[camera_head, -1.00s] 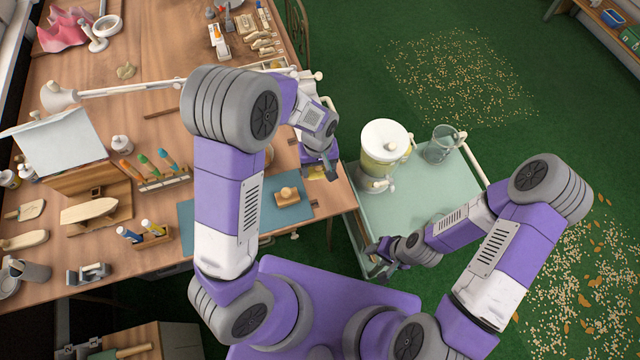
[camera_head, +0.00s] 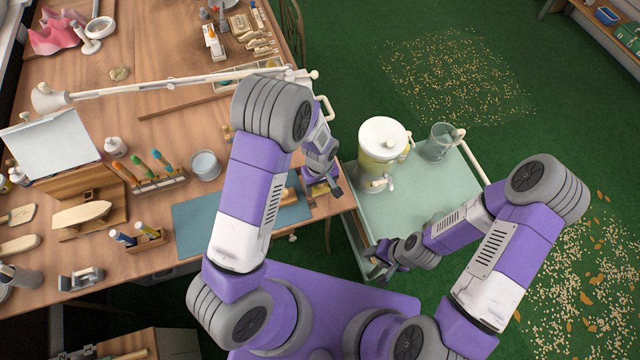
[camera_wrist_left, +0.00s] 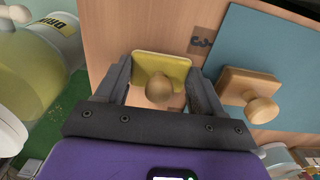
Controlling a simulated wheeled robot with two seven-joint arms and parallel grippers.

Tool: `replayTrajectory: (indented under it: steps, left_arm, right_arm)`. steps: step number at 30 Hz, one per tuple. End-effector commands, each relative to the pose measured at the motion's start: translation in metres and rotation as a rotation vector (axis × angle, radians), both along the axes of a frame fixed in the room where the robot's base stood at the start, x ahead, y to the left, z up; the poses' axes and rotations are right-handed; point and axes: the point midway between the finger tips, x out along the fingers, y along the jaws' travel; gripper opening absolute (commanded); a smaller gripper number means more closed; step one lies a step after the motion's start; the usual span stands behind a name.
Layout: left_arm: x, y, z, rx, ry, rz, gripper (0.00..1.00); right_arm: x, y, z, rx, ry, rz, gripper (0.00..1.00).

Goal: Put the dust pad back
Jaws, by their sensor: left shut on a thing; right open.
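The dust pad, a yellow pad with a round wooden knob, shows between the fingers of my left gripper (camera_wrist_left: 160,78) in the left wrist view (camera_wrist_left: 150,62). The gripper is shut on it. In the head view, my left gripper (camera_head: 324,188) is at the worktable's right edge, beside the blue mat (camera_head: 205,225). I cannot tell whether the pad touches the tabletop. My right gripper (camera_head: 377,252) is open and empty at the cart's near left corner.
The green cart (camera_head: 400,210) stands right of the table, with a drink dispenser (camera_head: 380,150) and a glass jug (camera_head: 438,143) on it. A dark square mark (camera_wrist_left: 201,40) is on the wood beside the mat.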

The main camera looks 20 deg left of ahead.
Motion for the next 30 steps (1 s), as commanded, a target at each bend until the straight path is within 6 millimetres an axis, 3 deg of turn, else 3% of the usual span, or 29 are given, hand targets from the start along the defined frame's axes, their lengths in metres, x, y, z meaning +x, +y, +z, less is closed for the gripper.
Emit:
replayTrajectory:
  steps: [6,7,12,22,30]
  left_arm:
    - [0.000,0.000,-0.004,0.000,0.000,0.000,0.34]
    - [0.000,0.000,-0.004,0.000,0.000,0.000,0.69]
    - [0.000,0.000,-0.003,0.001,0.001,0.000,0.93]
    - [-0.001,0.001,0.002,0.003,0.003,0.001,0.93]
    - [0.001,0.000,0.054,-0.001,-0.003,0.002,0.93]
  right_arm:
    - [0.000,0.000,-0.004,0.000,0.000,0.000,0.53]
    - [0.000,0.000,-0.004,0.000,0.000,0.000,0.53]
    - [0.000,0.000,-0.003,0.000,0.000,0.000,0.53]
    - [0.000,0.000,0.002,0.000,0.000,0.000,0.53]
    - [0.000,0.000,0.012,0.000,0.000,0.000,0.53]
